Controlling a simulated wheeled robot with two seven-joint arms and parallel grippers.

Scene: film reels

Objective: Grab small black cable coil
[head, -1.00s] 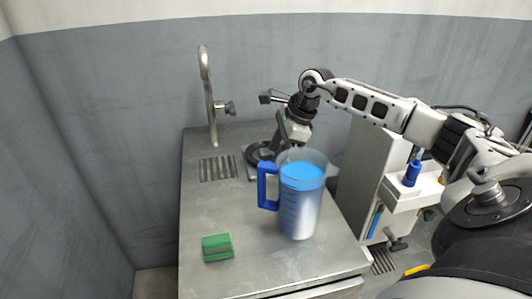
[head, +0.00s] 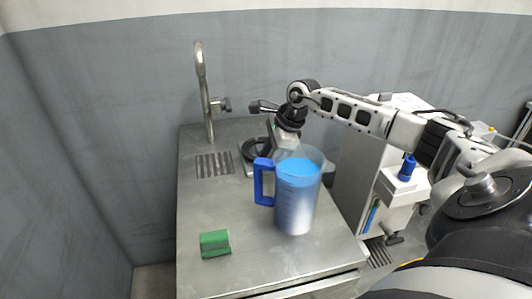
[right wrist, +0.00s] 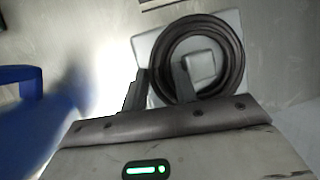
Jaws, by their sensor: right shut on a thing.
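The small black cable coil (head: 249,151) lies on a small light grey base on the metal counter, behind the blue-handled jug. In the right wrist view the coil (right wrist: 233,48) is a round bundle of several dark loops. My right gripper (right wrist: 160,82) is shut on the coil's left side, with one finger outside the ring and the other inside it. In the head view the right gripper (head: 270,150) reaches down behind the jug, and its fingertips are partly hidden. My left gripper is not in view.
A jug (head: 297,197) with blue liquid stands close in front of the right gripper. A green sponge (head: 215,243) lies at the front left of the counter (head: 240,265). A tall faucet (head: 204,95) rises at the back. The front middle of the counter is clear.

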